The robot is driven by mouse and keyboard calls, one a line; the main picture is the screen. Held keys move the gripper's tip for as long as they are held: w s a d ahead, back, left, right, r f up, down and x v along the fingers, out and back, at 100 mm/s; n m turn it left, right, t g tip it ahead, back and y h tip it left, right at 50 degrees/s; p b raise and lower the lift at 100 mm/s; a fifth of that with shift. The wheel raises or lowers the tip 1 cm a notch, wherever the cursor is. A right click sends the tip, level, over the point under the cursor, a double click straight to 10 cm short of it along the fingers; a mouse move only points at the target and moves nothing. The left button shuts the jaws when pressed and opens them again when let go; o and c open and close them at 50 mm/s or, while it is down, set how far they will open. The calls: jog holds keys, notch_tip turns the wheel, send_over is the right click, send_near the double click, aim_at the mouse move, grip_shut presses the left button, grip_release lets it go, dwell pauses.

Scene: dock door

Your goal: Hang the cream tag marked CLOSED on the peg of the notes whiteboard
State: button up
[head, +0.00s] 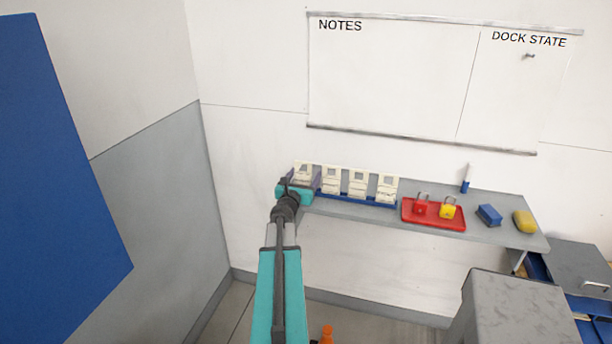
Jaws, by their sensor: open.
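Several cream tags stand in a row in a blue rack (375,201) on the grey shelf; one is the leftmost tag (303,171), another is the rightmost tag (387,187). Their markings are too small to read, so I cannot tell which says CLOSED. My gripper (298,187) is open at the left end of the rack, close to the leftmost tag and partly covering it. I cannot tell whether it touches the tag. The notes whiteboard (395,85) hangs on the wall above. Its small peg (528,56) sits under the words DOCK STATE and is bare.
On the shelf (480,233), right of the rack, are a red tray (432,226) with a red padlock (420,207) and a yellow padlock (448,208), a blue-and-white marker (465,180), a blue block (489,215) and a yellow sponge-like item (525,221). A grey cabinet (515,305) stands in front.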

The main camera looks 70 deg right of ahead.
aim_at(302, 181)
jog(key=a, duration=0.1)
jog(key=a+b, duration=0.1)
jog(key=a, duration=0.1)
jog(key=shift+a+f+b, duration=0.15)
jog(key=shift+f+b, duration=0.1)
jog(key=shift+b, duration=0.05)
jog(key=shift+s+a+r+b, duration=0.1)
jog(key=shift+a+b, duration=0.25)
jog(key=shift+a, duration=1.2)
jog(key=shift+s+a+b, duration=0.1)
jog(key=shift+a+b, duration=0.2)
jog(key=shift+a, duration=1.2)
jog(key=shift+a+r+p, duration=0.1)
jog(key=shift+r+p, duration=0.05)
jog(key=shift+p, duration=0.45)
jog(key=shift+a+p, duration=1.1)
jog(key=shift+p, duration=0.7)
jog(key=shift+a+f, duration=0.1)
jog(key=shift+f, duration=0.1)
